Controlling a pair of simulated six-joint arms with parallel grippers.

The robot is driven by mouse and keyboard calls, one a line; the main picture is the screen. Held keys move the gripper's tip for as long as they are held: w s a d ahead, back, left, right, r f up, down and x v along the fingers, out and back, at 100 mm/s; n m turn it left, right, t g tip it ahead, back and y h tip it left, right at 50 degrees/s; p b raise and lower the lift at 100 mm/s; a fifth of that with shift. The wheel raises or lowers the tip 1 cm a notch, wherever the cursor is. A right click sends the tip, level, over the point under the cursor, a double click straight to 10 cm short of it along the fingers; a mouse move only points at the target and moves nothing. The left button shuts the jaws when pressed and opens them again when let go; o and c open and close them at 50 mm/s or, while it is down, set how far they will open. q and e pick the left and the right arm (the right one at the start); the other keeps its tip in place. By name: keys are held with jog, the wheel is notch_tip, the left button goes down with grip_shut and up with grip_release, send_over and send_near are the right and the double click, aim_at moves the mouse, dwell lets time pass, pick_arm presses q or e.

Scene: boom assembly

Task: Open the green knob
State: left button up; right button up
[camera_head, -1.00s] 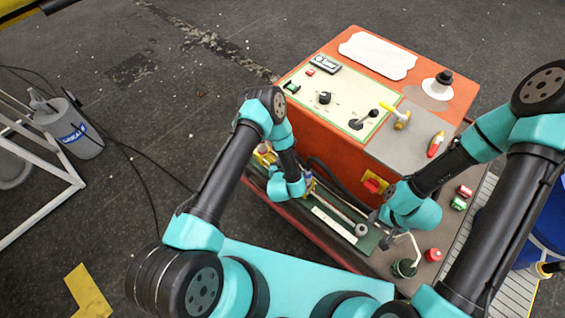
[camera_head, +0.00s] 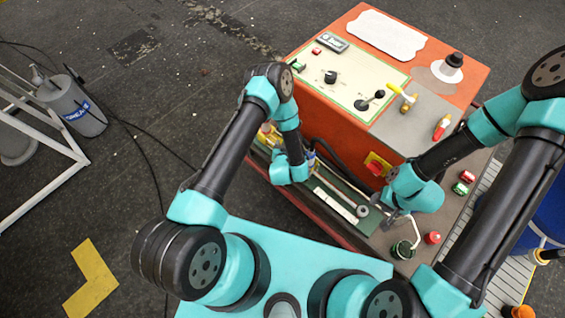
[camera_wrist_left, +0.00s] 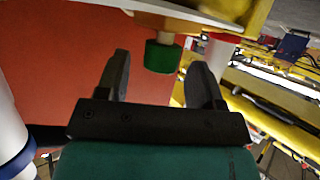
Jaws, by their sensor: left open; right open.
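The green knob (camera_wrist_left: 162,57) is a short green cylinder under a pale stem and yellow fitting in the left wrist view. My left gripper (camera_wrist_left: 160,82) is open, with one finger on each side of the knob in that picture; I see no clear contact. In the head view my left gripper (camera_head: 311,162) is small beside the machine's front, partly hidden by its own wrist, and I cannot make out the knob there. My right gripper (camera_head: 383,209) is open and appears empty, low at the machine's front right.
The orange machine (camera_head: 334,136) carries a pale panel (camera_head: 340,95) with switches and a lever. A yellow-handled valve (camera_head: 404,98), a red box on yellow (camera_head: 377,166) and a green round base (camera_head: 403,250) with a bent rod are near my right arm.

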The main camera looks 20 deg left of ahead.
pick_arm(q)
jog(key=v, duration=1.5)
jog(key=shift+s, duration=0.2)
jog(key=shift+w+a, duration=0.1)
jog(key=s+a+r+g+h, duration=0.6)
jog(key=a+r+g, duration=0.2)
jog(key=g, duration=0.4)
jog(key=shift+s+a+r, duration=0.2)
jog(key=shift+a+r, duration=0.1)
jog(key=shift+r, duration=0.15)
dwell(2.0)
